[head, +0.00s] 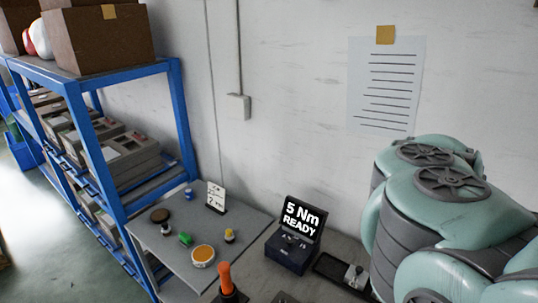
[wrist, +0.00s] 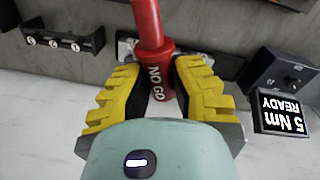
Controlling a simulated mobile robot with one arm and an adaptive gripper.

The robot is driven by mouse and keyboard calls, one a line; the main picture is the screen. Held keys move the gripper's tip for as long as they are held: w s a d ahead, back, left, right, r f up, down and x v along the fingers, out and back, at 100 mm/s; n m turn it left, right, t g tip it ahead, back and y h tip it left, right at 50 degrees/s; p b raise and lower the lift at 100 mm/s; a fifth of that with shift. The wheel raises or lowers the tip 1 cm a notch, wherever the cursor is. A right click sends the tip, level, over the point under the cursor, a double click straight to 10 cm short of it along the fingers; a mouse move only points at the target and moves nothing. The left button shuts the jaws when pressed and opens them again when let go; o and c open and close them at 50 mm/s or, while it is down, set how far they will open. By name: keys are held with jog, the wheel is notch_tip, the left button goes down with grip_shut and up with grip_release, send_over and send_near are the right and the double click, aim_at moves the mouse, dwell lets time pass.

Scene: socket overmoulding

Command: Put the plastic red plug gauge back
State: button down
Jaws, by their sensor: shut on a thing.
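The red plug gauge (wrist: 153,50), marked NO GO, stands out between the two yellow fingers of my gripper (wrist: 158,85) in the wrist view. The fingers are shut on its thick lettered part, and its thinner red end runs up to the top edge of the picture. In the head view my arm fills the right side, and neither the gripper nor the gauge shows there.
A torque tester (head: 293,240) reading 5 Nm READY stands by the wall; it also shows in the wrist view (wrist: 284,92). Left of it are an orange-handled tool (head: 226,278) and a grey table (head: 175,258) with small items. A black holder (wrist: 62,36) shows at upper left.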

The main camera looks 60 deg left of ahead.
jog(key=w+d+r+m+b, duration=0.2)
jog(key=w+d+r+m, duration=0.1)
jog(key=w+d+r, duration=0.4)
jog(key=w+d+r+m+b, duration=0.2)
jog(key=d+r, duration=0.3)
jog(key=r, duration=0.5)
jog(key=w+d+r+m+b, duration=0.1)
jog(key=w+d+r+m, duration=0.2)
jog(key=w+d+r, duration=0.4)
notch_tip(320, 180, up, 28)
jog(key=s+a+p, duration=0.2)
jog(key=p, duration=2.5)
jog(key=shift+s, duration=0.25)
